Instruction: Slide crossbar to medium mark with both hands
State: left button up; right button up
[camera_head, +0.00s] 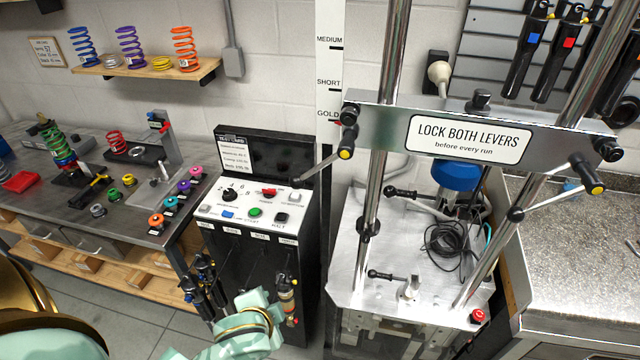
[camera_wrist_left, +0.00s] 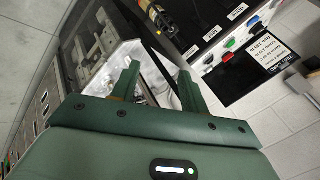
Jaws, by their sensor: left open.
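The silver crossbar (camera_head: 385,120) spans two upright chrome posts and carries a "LOCK BOTH LEVERS" label. Black handles with yellow ends stick out at its left (camera_head: 347,143) and right (camera_head: 588,176); a thin lever shows near each. The white scale (camera_head: 329,75) on the wall side reads MEDIUM, SHORT and GOLD from top down. The crossbar's left end appears near the GOLD mark, below MEDIUM. My left gripper (camera_wrist_left: 157,86) is open in the wrist view, its green fingers apart with nothing seen between them. My right gripper is not in view.
A black control box (camera_head: 255,215) stands left of the dyno, below the crossbar. The dyno's metal base (camera_head: 345,265) carries black-knobbed levers and a coiled cable. A workbench (camera_head: 120,215) with springs is at left, a speckled counter (camera_head: 575,245) at right.

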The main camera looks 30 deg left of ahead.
pick_arm(q)
jog(key=w+r+m+t+p, duration=0.1)
jog(key=w+r+t, duration=0.15)
jog(key=r, duration=0.55)
jog(key=w+r+m+t+p, duration=0.1)
jog(key=w+r, duration=0.2)
jog(key=r, duration=0.5)
jog(key=m+t+h, duration=0.3)
jog(key=m+t, duration=0.5)
send_near(346, 119)
jog(key=shift+g, duration=0.25)
jog(key=w, duration=0.9)
jog(key=shift+w+r, duration=0.15)
jog(key=shift+w, duration=0.2)
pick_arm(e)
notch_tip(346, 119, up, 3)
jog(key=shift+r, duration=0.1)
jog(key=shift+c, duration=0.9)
